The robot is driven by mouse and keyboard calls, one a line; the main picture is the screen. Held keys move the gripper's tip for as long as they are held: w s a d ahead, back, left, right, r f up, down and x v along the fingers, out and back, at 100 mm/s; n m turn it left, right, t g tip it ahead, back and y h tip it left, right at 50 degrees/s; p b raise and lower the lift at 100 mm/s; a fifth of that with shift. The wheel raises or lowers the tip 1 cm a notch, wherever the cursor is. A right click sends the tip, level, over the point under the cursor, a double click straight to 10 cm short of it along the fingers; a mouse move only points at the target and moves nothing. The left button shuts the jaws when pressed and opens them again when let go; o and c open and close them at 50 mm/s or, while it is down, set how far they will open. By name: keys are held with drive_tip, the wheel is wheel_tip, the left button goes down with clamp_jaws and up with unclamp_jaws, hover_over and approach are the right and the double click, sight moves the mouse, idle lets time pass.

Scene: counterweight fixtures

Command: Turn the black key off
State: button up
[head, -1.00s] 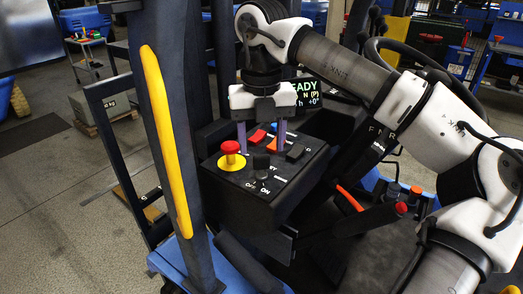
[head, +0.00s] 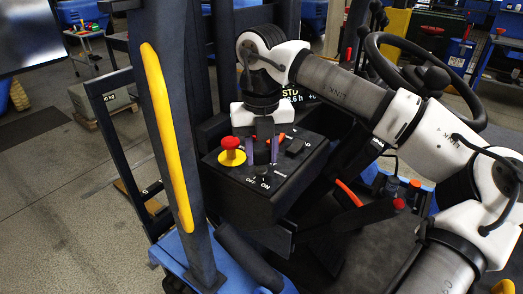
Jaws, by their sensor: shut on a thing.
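The black key (head: 262,156) stands upright in the top of a dark control box, above the "OFF" and "ON" marks. My gripper (head: 262,158) points down over the box. Its two purple fingers are on either side of the key and shut on it. The gripper body hides part of the key's upper end. The key's exact turn angle is hard to tell.
A red mushroom button (head: 231,144) on a yellow base is close to the left of my gripper. Black and orange-red switches are on the box behind and to the right. A dark post with a yellow handle (head: 166,135) stands at left. A steering wheel (head: 425,75) is at back right.

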sight(261, 151)
drive_tip(key=shift+n, duration=0.4)
drive_tip(key=n+b, duration=0.2)
drive_tip(key=shift+f+n, duration=0.1)
drive_tip(key=shift+n, duration=0.2)
drive_tip(key=n+b, duration=0.1)
drive_tip(key=n, duration=0.4)
drive_tip(key=shift+n, duration=0.4)
drive_tip(key=o, duration=1)
wheel_tip(261, 151, up, 14)
drive_tip(key=shift+r, duration=0.1)
